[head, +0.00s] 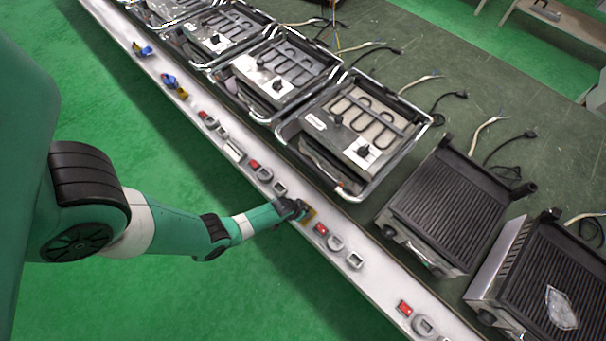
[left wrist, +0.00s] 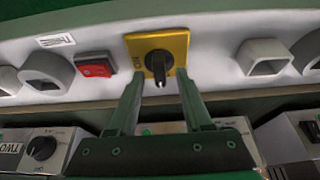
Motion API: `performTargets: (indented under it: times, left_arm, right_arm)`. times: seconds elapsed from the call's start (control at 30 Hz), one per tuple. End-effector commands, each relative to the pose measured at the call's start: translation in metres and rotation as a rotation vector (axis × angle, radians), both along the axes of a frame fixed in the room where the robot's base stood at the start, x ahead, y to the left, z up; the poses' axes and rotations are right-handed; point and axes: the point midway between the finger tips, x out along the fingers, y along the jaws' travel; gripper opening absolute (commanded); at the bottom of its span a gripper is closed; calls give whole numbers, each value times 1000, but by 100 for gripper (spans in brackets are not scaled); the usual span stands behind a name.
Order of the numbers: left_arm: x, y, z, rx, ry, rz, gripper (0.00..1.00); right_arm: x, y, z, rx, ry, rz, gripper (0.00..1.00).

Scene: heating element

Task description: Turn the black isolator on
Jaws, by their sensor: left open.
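The black isolator (left wrist: 159,65) is a black rotary knob on a yellow square plate, fixed to the pale rail in the left wrist view. Its handle points toward the gripper, roughly straight down in that view. In the head view the yellow plate (head: 310,215) shows partly beside my left gripper (head: 300,210). My left gripper also shows in the left wrist view (left wrist: 158,92), open, with one finger on each side of the knob. I cannot tell whether the fingers touch it. My right gripper is not in view.
A red switch (left wrist: 95,66) and a grey ring socket (left wrist: 45,73) sit left of the isolator in the left wrist view; a square socket (left wrist: 264,57) sits right. The rail (head: 380,275) runs along the bench. Heating units (head: 360,125) and grills (head: 450,205) stand behind it.

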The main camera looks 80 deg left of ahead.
Motion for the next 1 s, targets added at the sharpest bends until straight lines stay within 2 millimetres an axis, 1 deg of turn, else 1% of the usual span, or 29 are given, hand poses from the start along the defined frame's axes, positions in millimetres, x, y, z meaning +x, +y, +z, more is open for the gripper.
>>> performTargets:
  times: [0.03, 0.07, 0.3, 0.33, 0.6, 1.0]
  left_arm:
    - [1, 1, -6, 0, 1, 0, 50]
    - [1, 1, -7, 0, 1, 0, 50]
    - [2, 1, -5, 0, 0, 0, 50]
    - [2, 1, -6, 0, 1, 0, 48]
    - [2, 1, -5, 0, 1, 0, 0]
    - [2, 1, -6, -1, 1, -10, 0]
  right_arm:
    - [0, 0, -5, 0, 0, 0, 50]
    - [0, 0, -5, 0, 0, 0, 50]
    - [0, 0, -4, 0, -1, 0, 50]
    - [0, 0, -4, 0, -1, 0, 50]
    - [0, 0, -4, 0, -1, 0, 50]
    - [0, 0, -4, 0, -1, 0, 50]
